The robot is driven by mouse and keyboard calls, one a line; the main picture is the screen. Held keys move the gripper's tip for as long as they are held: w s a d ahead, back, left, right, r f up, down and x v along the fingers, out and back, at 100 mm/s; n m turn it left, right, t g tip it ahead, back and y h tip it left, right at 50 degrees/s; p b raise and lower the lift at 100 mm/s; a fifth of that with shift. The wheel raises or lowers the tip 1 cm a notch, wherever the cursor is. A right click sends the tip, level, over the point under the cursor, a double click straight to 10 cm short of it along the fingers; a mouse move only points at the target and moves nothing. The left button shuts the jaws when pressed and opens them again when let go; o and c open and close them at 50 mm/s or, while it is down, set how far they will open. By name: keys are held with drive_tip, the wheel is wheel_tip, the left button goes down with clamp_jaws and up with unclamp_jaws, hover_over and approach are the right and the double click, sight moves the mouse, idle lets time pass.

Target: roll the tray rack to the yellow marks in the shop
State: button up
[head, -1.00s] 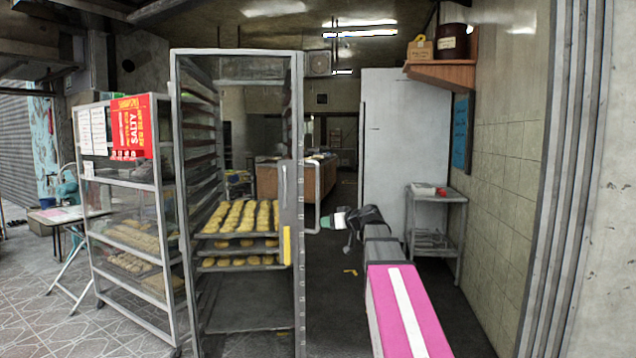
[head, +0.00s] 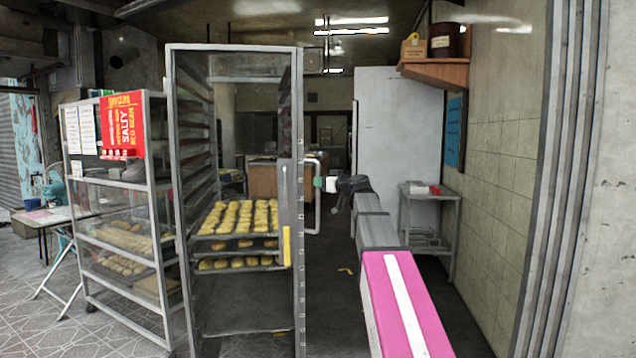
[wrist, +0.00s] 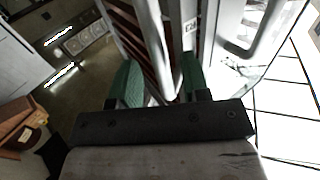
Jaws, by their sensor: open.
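The tall metal tray rack (head: 235,48) stands upright in the shop entrance, with trays of yellow buns (head: 240,217) on its middle levels. A pale looped handle (head: 317,212) sticks out from its right side. My gripper (head: 323,183) is open beside the upper part of this handle. In the wrist view, the green fingertips (wrist: 158,85) are spread with pale metal bars showing between and beyond them; I cannot tell whether they touch. A small yellow mark (head: 346,271) lies on the dark floor behind and right of the rack. Other marks are not seen.
A glazed bun shelf (head: 125,210) with a red sign stands close on the left. A white cabinet (head: 398,130) and a small metal table (head: 432,190) stand on the right, by the tiled wall (head: 505,180).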

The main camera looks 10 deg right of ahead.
drive_tip(key=shift+x, duration=1.35)
drive_tip(key=shift+c, duration=0.2)
clamp_jaws()
